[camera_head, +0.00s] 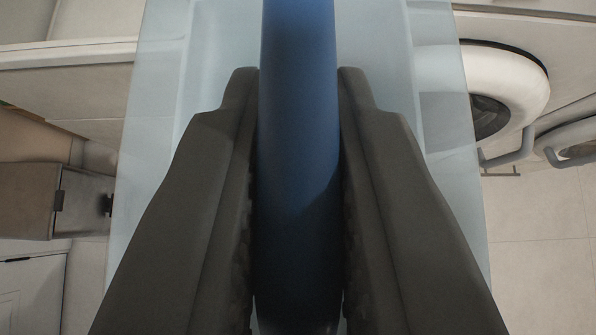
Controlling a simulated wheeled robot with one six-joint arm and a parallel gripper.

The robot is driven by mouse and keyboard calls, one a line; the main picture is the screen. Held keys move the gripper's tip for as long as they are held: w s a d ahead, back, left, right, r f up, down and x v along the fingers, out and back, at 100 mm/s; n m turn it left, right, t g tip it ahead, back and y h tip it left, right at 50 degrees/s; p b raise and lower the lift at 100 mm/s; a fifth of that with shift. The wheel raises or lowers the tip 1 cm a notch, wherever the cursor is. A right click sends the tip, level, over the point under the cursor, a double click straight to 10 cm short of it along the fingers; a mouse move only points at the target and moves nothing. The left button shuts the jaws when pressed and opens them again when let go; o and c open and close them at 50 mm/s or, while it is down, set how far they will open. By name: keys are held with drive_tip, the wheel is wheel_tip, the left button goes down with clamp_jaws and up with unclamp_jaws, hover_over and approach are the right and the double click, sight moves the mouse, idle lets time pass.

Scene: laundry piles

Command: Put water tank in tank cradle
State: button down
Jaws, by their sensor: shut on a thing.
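My gripper (299,85) is shut on a blue bar (298,130) that runs up the middle of the view between its two dark fingers. The bar looks like the handle of the water tank (150,130), a pale, see-through body that shows behind the fingers on both sides. The tank fills the middle of the view and hides much of what lies behind it. I cannot make out the tank cradle.
White front-loading machines (510,85) with round dark doors stand at the right. A grey-brown cabinet (28,200) with a dark handle is at the left. Pale floor tiles (540,250) show clear at the lower right.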

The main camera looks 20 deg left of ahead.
drive_tip(key=shift+f, duration=2)
drive_tip(key=shift+f, duration=0.1)
drive_tip(key=c, duration=1.4)
unclamp_jaws()
drive_tip(key=shift+s+d+r, duration=0.1)
drive_tip(key=shift+s+r, duration=0.1)
drive_tip(key=shift+r, duration=0.05)
drive_tip(key=v, duration=1.1)
drive_tip(key=shift+s+r, duration=0.1)
drive_tip(key=shift+s, duration=0.1)
